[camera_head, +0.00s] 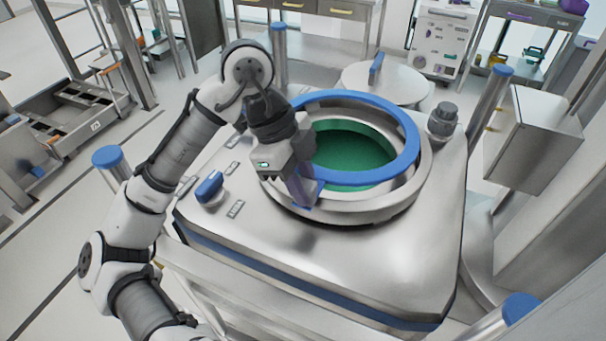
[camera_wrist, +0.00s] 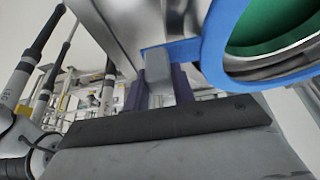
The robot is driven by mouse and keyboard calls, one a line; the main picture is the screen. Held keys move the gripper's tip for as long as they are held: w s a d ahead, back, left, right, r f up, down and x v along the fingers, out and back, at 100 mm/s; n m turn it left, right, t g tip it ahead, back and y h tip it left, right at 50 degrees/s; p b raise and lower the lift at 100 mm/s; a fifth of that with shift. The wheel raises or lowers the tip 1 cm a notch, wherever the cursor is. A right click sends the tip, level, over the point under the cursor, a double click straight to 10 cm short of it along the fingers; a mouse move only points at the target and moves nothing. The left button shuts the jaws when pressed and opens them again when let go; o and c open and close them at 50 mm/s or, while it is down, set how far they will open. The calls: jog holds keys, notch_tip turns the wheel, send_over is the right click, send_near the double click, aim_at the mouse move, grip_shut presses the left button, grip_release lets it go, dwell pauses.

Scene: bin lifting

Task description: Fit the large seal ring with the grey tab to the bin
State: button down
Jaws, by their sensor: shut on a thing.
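The large blue seal ring (camera_head: 410,135) is above the round collar (camera_head: 395,208) of the metal bin (camera_head: 370,255) in the head view. It looks offset toward the back of the opening; whether it touches the collar I cannot tell. My gripper (camera_head: 307,190) is shut at the ring's near left side. In the wrist view the grey tab (camera_wrist: 158,65) sits between the fingers of my gripper (camera_wrist: 160,85), joined to the blue ring (camera_wrist: 213,55). The bin's green inside (camera_head: 352,150) shows through the ring. My gripper hides the ring's left part.
A round metal lid (camera_head: 385,82) with a blue handle lies behind the opening. A dark knob (camera_head: 442,120) stands at its right and a blue knob (camera_head: 209,188) at its left. Blue-capped posts, such as one at the right (camera_head: 490,100), stand around the bin.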

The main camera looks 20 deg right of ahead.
jog(key=shift+f, duration=0.75)
notch_tip(320, 180, down, 4)
jog(key=b, duration=0.3)
jog(key=shift+f+b, duration=0.1)
jog(key=shift+b, duration=0.3)
jog(key=shift+r+p, duration=0.4)
jog(key=shift+p, duration=0.1)
jog(key=shift+f, duration=0.25)
jog(key=c, duration=1.1)
grip_release()
jog(key=b+v, duration=0.2)
jog(key=v, duration=1.2)
